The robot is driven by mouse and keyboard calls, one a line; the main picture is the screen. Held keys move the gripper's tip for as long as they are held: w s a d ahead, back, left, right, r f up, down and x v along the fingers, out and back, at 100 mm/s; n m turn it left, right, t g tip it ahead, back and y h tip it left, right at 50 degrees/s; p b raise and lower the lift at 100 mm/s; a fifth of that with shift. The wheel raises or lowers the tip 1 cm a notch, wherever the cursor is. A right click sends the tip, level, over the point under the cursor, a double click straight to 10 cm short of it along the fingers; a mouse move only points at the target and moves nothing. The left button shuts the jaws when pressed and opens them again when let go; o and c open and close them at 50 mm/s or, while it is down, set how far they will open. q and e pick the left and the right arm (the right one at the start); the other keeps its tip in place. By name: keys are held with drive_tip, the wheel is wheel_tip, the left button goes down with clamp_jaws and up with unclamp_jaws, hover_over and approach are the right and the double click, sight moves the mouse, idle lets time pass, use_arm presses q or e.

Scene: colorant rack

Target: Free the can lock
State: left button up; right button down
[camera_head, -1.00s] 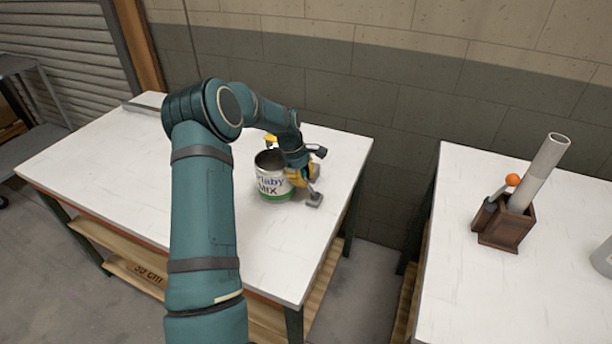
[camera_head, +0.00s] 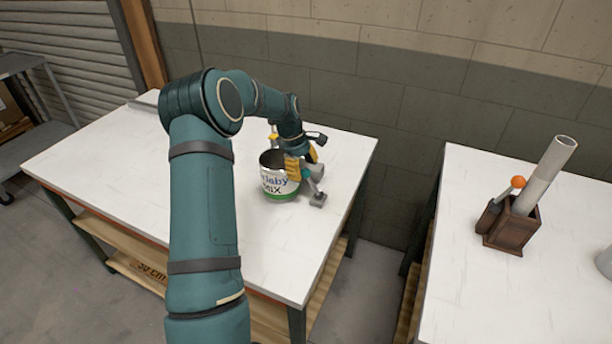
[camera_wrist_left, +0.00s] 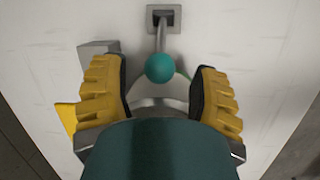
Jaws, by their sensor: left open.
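The can (camera_head: 279,185), white with blue lettering and a green base band, stands upright and open-topped on the left table. Right of it is the lock's grey base (camera_head: 318,200) with a thin lever. In the left wrist view this base (camera_wrist_left: 163,16) carries the rod, which ends in a teal ball knob (camera_wrist_left: 160,68). My left gripper (camera_head: 304,166) is open above the can's right side. In its wrist view the yellow fingers of the left gripper (camera_wrist_left: 161,75) lie either side of the knob, with gaps. The can is mostly hidden there. My right gripper is out of view.
A grey block and a yellow part (camera_wrist_left: 66,116) lie beyond the left finger in the wrist view. The left table (camera_head: 110,165) is otherwise mostly clear. A brown holder (camera_head: 510,228) with a tube and an orange-knobbed tool stands on the right table, across a gap.

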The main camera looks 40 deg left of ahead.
use_arm(q)
drive_tip(key=v, duration=0.8)
drive_tip(key=shift+r, duration=0.25)
